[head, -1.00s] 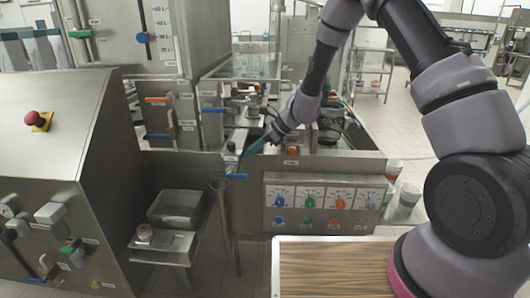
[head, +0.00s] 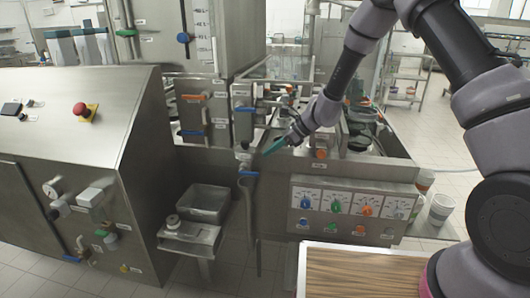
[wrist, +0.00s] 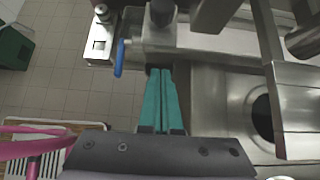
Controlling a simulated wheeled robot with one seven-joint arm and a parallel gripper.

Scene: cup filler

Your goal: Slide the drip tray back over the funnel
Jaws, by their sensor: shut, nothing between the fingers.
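My gripper (head: 267,151) has teal fingers held together with nothing between them. It points down and left, above and slightly right of a blue valve handle (head: 248,173) at the machine's front edge. In the wrist view the fingertips (wrist: 160,70) lie beside a steel fitting, right of the blue handle (wrist: 119,58). A steel funnel (head: 249,187) on a slim pipe stands just below the handle in the head view. I cannot clearly pick out the drip tray. A dark round opening (wrist: 263,115) shows in the steel surface right of the fingers; I cannot tell what it is.
A grey bin (head: 203,202) and a small steel shelf (head: 188,237) stand left of the funnel. A panel of coloured dials (head: 350,204) is at right, above a wooden top (head: 350,275). A vertical steel plate (wrist: 285,110) stands close right of the fingers.

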